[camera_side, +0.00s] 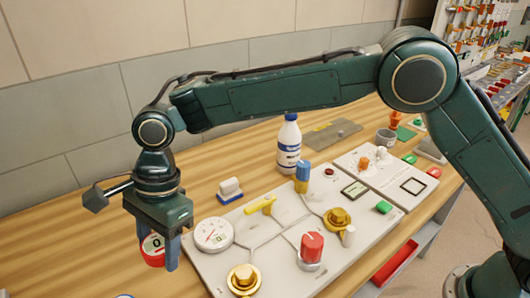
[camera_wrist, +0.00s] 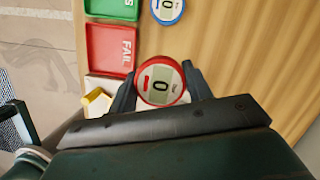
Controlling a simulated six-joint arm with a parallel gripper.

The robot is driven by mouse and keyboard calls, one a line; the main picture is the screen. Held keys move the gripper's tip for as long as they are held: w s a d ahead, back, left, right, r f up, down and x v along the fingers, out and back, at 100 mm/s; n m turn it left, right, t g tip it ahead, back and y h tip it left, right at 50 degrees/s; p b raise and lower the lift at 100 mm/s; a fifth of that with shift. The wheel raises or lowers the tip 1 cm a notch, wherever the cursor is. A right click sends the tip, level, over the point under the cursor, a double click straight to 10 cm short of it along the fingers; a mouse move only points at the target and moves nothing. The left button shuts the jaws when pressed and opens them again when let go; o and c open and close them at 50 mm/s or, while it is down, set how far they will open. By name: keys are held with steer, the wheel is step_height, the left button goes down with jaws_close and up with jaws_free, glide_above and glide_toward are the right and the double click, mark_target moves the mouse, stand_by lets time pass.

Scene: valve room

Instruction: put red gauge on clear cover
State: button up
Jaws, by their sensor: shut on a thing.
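I cannot make out a clear cover in either view.
The valve board (camera_side: 275,262) carries a white dial (camera_side: 213,234), a red knob (camera_side: 312,247) and brass valves. A white bottle (camera_side: 289,145) stands behind it. The wrist view shows a blue gauge (camera_wrist: 168,9), a red FAIL tray (camera_wrist: 109,48) and a green tray (camera_wrist: 111,8).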

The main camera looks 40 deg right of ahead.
steer(key=w+d+r+m+t, duration=0.15)
steer(key=w+d+m, duration=0.45)
steer(key=w+d, duration=0.7)
steer(key=w+d+m+t, duration=0.2)
steer(key=w+d+m, duration=0.55)
steer(key=d, duration=0.95)
steer(key=m+h, duration=0.2)
steer(key=m, duration=0.2)
glide_above(323, 139)
steer(key=x, duration=0.2)
steer(key=shift+s+d+f+t, duration=0.1)
steer(key=shift+s+t, duration=0.05)
steer(key=shift+s, duration=0.3)
steer(key=shift+s+d+f+t, duration=0.1)
steer(key=shift+s, duration=0.3)
steer(key=shift+f, duration=3.95)
steer(key=shift+f, duration=0.15)
steer(key=o, duration=1.1)
